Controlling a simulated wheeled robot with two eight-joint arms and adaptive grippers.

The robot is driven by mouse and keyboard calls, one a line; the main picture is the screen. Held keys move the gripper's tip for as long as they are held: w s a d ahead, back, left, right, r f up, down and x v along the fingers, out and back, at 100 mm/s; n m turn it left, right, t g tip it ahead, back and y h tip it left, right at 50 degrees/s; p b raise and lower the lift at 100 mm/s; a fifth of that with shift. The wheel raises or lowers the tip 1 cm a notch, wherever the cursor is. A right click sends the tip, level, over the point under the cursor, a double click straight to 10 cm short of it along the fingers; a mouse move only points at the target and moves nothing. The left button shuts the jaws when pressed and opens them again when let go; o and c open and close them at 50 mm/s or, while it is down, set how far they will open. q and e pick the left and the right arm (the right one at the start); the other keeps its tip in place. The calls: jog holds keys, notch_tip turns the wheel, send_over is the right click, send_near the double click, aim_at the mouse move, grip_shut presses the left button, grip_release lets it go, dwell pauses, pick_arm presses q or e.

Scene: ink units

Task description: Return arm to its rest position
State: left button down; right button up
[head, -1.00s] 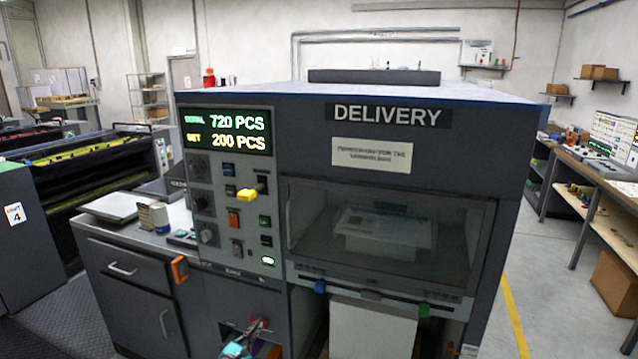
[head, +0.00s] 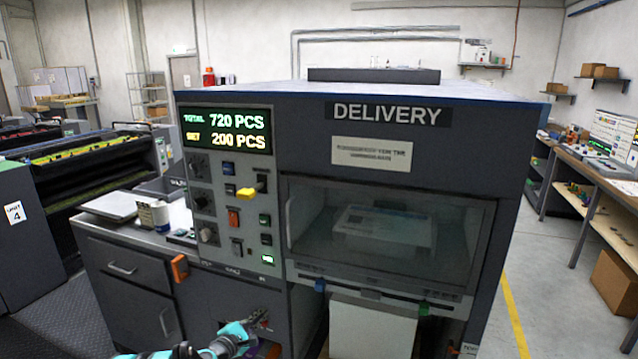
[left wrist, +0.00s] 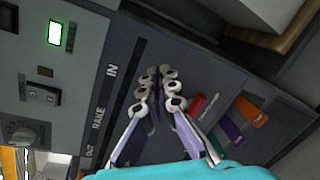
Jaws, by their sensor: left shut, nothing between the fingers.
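My left gripper (head: 258,318) is low in the head view, in front of the delivery unit's lower front below the control panel. Its teal arm comes in from the bottom left. In the left wrist view the gripper (left wrist: 160,85) has its two fingers together, with nothing between them. Behind the fingers is a dark panel lettered "RAKE" and "IN" (left wrist: 105,100). I cannot tell the distance to that panel. My right gripper is not in view.
Clear floor (head: 550,290) is on the right.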

pick_arm(q)
jog(key=s+d+r+m+g+y, duration=0.1)
jog(key=s+d+r+m+g, duration=0.15)
jog(key=s+r+m, duration=0.6)
jog(key=s+d+r+m+g+y, duration=0.1)
jog(key=s+d+r+m+g, duration=0.3)
jog(key=s, duration=0.7)
jog(key=s+a+f+m+y, duration=0.1)
jog(key=s+a+m+y, duration=0.1)
jog(key=s, duration=1)
jog(key=s+a+f+m+g+y, duration=0.1)
jog(key=s+m, duration=0.5)
jog(key=s, duration=0.6)
jog(key=a+y, duration=0.1)
jog(key=a, duration=0.1)
jog(key=shift+a+f+y, duration=0.4)
jog(key=shift+w, duration=0.1)
